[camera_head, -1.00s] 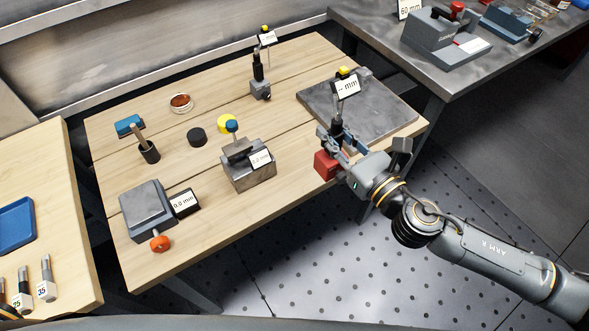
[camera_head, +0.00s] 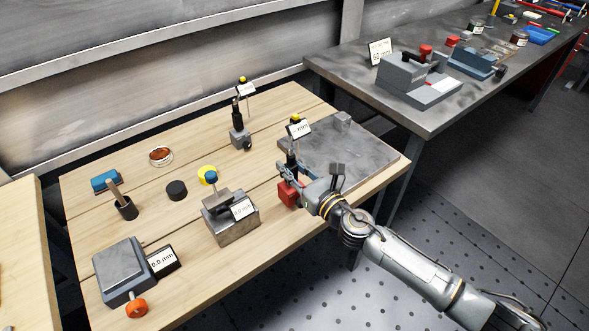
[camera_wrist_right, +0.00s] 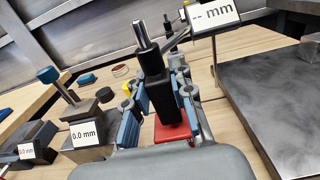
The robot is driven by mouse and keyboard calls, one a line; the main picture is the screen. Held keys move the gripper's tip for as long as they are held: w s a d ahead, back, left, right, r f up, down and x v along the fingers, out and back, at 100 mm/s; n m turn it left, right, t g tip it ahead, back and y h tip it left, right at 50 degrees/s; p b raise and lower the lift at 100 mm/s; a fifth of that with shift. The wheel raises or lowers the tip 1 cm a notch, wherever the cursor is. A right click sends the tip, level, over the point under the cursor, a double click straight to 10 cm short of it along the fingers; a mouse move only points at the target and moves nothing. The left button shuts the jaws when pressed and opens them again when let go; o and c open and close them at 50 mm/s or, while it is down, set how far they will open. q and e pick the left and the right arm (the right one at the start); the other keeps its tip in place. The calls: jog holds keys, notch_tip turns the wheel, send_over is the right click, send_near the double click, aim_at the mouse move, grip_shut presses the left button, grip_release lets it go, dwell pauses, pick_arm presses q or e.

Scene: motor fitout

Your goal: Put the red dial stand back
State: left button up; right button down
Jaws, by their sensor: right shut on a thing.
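The red dial stand has a red base (camera_head: 288,193), a dark post and a white "-- mm" display (camera_head: 299,129) with a yellow top. It stands upright at the front edge of the wooden table, left of the grey plate; whether its base touches the table I cannot tell. My right gripper (camera_head: 290,172) is shut on its black post (camera_wrist_right: 162,95), with blue-padded fingers on both sides in the right wrist view. The red base (camera_wrist_right: 172,132) shows below the fingers there. My left gripper is not in view.
The grey surface plate (camera_head: 340,160) lies right of the stand, with a small grey block on it. A grey-based dial stand (camera_head: 240,138) stands behind. A block with a blue knob (camera_head: 232,222) is close on the left. Bare wood lies between the stands.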

jog(key=f+b, duration=0.1)
jog(key=f, duration=0.1)
jog(key=shift+w+a+f+b, duration=0.15)
jog(key=shift+w+f+b, duration=0.05)
jog(key=shift+f+b, duration=0.2)
jog(key=shift+f, duration=0.2)
jog(key=shift+f, duration=0.15)
jog(key=c, duration=1.1)
grip_release()
jog(key=shift+f, duration=0.1)
jog(key=shift+c, duration=0.2)
jog(key=shift+s, duration=0.1)
